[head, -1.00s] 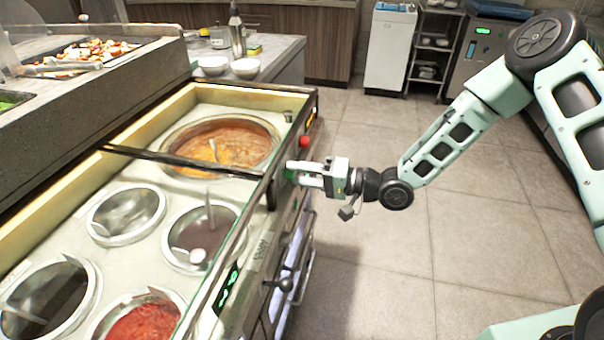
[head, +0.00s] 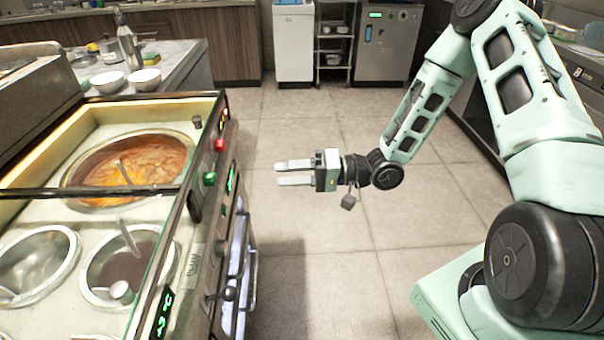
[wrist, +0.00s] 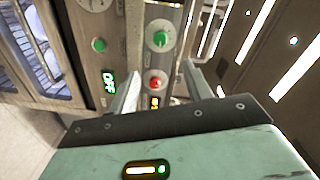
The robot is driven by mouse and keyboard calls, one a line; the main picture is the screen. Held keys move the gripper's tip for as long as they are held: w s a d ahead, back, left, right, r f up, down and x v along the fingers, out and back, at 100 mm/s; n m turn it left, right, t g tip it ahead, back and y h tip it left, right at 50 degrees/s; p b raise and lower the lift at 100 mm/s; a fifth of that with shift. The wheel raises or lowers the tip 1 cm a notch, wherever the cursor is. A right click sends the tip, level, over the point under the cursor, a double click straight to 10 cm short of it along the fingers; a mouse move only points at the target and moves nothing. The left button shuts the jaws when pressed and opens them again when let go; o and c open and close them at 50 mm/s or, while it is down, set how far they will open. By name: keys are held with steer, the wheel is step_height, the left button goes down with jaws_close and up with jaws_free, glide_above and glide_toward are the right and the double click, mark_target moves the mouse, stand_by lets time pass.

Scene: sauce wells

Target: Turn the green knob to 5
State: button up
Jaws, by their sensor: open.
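The green knob (head: 210,179) sticks out of the front panel of the sauce counter, just below a red knob (head: 219,145). In the wrist view a green knob (wrist: 159,38) with a pale pointer mark sits on a round dial, above the red knob (wrist: 155,83). The dial's numbers are too small to read. My gripper (head: 279,173) is open and empty, to the right of the green knob and apart from it. Its two fingers (wrist: 161,68) point toward the panel, with nothing between them.
A smaller green round control (wrist: 99,45) and a lit display reading OFF (wrist: 108,83) are on the panel. A lever handle (head: 228,293) juts from the counter front. The sauce pot (head: 185,150) lies behind the panel. The tiled floor (head: 300,225) right of the counter is clear.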

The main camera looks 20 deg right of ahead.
steer(key=shift+v, duration=1.35)
steer(key=a+r+n+g+h+p, duration=0.2)
steer(key=a+r+n+h+p, duration=0.3)
steer(key=h, duration=0.5)
steer(key=s+a+r+n+g+h+p, duration=0.1)
steer(key=s+r, duration=0.5)
steer(key=s, duration=0.6)
steer(key=s+a+r+n+g+h, duration=0.2)
steer(key=s+r, duration=0.4)
steer(key=s, duration=0.5)
steer(key=shift+s+a+g+h+p, duration=0.25)
steer(key=shift+s+g+h+p, duration=0.1)
steer(key=shift+g+h, duration=0.7)
